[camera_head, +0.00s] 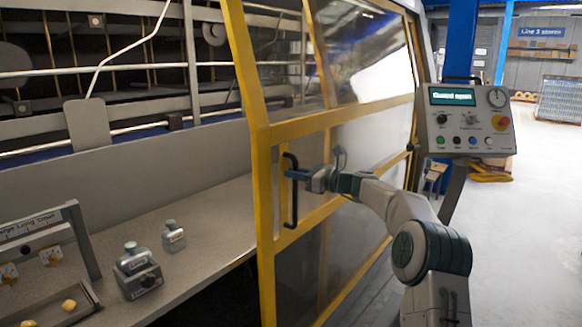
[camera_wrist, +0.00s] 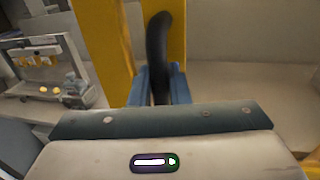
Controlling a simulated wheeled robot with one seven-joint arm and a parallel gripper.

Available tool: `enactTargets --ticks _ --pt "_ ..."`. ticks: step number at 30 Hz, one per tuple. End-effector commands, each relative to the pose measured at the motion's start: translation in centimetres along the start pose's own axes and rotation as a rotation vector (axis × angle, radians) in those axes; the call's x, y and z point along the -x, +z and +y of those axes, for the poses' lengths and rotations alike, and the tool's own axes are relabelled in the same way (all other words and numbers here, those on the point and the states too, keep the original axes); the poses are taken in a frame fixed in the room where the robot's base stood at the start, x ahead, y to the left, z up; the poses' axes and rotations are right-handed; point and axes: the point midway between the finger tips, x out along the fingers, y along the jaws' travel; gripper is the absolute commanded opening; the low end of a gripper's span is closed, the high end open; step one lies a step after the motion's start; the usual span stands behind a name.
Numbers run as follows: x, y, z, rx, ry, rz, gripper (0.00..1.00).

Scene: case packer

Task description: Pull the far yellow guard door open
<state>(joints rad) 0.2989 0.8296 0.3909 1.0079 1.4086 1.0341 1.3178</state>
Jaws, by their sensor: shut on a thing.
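The yellow-framed guard door (camera_head: 262,170) with clear panels stands swung out at an angle in the middle of the head view. The opening to its left shows the machine's inside. A black vertical bar handle (camera_head: 291,208) is on its near upright. My gripper (camera_head: 290,174) is shut on the handle, at its upper half. In the wrist view the black handle (camera_wrist: 158,45) passes down between the blue fingers (camera_wrist: 159,85), in front of the yellow frame (camera_wrist: 103,45). The fingertips are partly hidden by the gripper body.
A control panel (camera_head: 468,120) on a post stands right of the door; its screen reads "Guard open". A grey bench (camera_head: 195,215) at left holds weights (camera_head: 138,270) and a small rack (camera_head: 45,245). Open floor (camera_head: 540,220) lies at right.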

Motion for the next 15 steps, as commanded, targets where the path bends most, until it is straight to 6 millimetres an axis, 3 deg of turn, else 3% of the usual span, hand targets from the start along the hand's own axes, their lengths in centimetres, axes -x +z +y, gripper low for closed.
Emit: enactTargets --ticks 14,15 --pt "0.72 0.19 -0.70 0.000 -0.010 -0.005 0.00" --pt "0.77 0.19 -0.74 0.000 -0.011 -0.005 0.27"
